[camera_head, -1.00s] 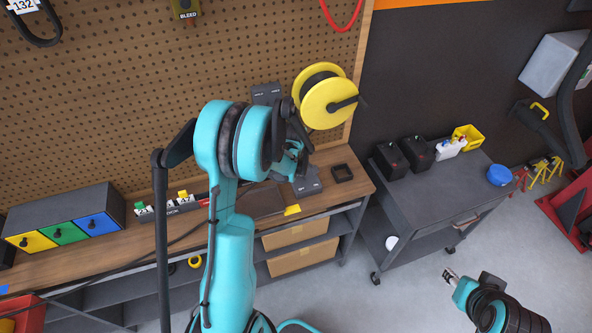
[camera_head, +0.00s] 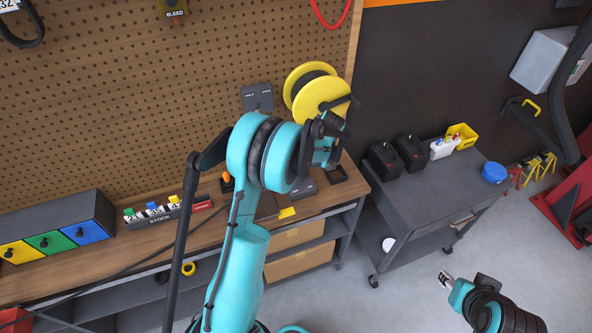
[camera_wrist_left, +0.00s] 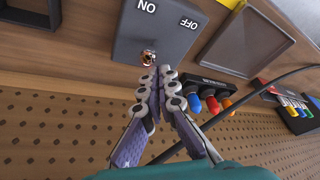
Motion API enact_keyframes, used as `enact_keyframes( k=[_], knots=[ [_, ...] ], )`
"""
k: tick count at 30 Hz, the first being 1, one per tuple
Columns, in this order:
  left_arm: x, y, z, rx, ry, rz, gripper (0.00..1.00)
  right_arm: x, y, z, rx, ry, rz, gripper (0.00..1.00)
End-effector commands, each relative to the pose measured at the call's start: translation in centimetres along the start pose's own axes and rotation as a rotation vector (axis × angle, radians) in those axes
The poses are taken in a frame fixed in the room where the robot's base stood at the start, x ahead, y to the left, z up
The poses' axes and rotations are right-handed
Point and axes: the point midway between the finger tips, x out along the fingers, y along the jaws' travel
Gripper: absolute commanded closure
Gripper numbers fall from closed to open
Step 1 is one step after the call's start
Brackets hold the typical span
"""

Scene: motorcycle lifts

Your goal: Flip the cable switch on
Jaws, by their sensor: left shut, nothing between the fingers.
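The switch box (camera_wrist_left: 165,30) is a dark grey box on the wooden bench, marked ON and OFF in the left wrist view. Its small metal toggle (camera_wrist_left: 148,57) sticks out near the ON side. In the head view the box (camera_head: 302,191) shows partly, behind and below my left wrist. My left gripper (camera_wrist_left: 160,74) is shut and empty, its fingertips right by the toggle; I cannot tell whether they touch it. In the head view the left gripper (camera_head: 326,158) is partly hidden by its own wrist. My right gripper (camera_head: 446,279) is far off at the lower right, small in view.
A shallow black tray (camera_head: 336,174) sits right of the box. The pegboard (camera_head: 120,100) rises behind, with a yellow reel (camera_head: 318,98) on it.

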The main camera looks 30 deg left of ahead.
Motion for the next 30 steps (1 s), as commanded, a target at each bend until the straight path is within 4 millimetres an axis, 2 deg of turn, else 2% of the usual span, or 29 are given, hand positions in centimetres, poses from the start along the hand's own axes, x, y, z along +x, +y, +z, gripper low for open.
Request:
enact_keyframes(
  k=[15, 26, 30],
  knots=[
    [-1.5, -0.1, -0.6, 0.0, -0.001, 0.002, 1.0, -0.7, 0.0, -0.5, 0.0, 0.0, 0.0, 0.6],
    [-1.6, -0.1, -0.7, 0.0, -0.001, 0.002, 1.0, -0.7, 0.0, -0.5, 0.0, 0.0, 0.0, 0.6],
    [-2.9, -0.1, -0.6, 0.0, -0.001, 0.002, 1.0, -0.7, 0.0, -0.5, 0.0, 0.0, 0.0, 0.6]
  ],
)
